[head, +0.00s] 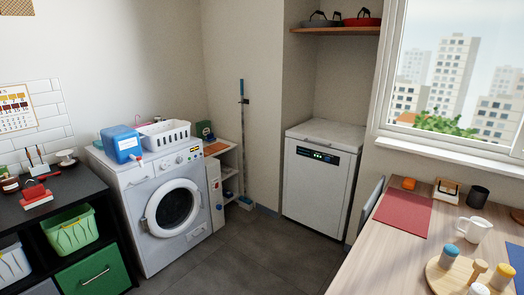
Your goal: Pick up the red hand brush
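A red object that looks like the hand brush (35,192) lies on the dark counter (75,191) at the left of the head view. It has a red body, with a paler strip along its lower front edge. A dark, thin shape lies just behind it, too small to make out. My gripper is not in view, so its state and its distance from the brush do not show.
Jars, a holder with upright sticks and a pale-topped item (67,160) stand behind the brush. Green bins (72,230) sit below. A washing machine (166,210) stands right of the counter; a wooden table (385,255) is at right. Grey floor (250,255) between is clear.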

